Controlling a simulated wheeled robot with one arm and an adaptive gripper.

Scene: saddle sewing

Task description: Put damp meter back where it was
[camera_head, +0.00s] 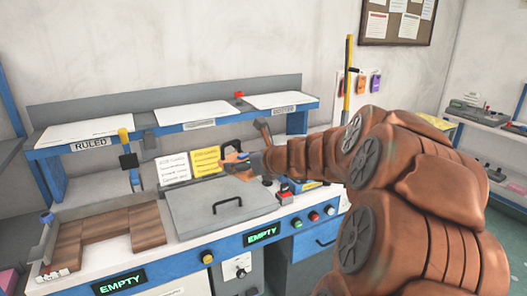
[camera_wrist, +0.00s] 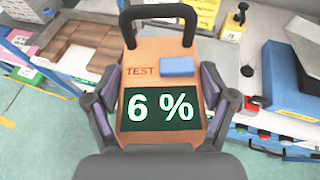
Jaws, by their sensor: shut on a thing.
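The damp meter (camera_wrist: 142,85) fills the middle of the wrist view. It has an orange-brown face marked TEST, a pale blue button and a dark screen reading 6 %. A black arch-shaped bar stands at its far end. My gripper (camera_wrist: 160,92) is shut on the meter, with a finger against each side. In the head view my gripper (camera_head: 243,162) is above the back of the bench, beside a yellow card; the meter is small there and hard to make out.
The bench has a grey lid with a black handle (camera_head: 228,203), wooden slats (camera_head: 110,232) at left and a raised shelf (camera_head: 110,142) with white panels behind. A yellow card (camera_head: 205,160) and white card (camera_head: 173,169) stand upright. Buttons (camera_head: 298,223) line the front.

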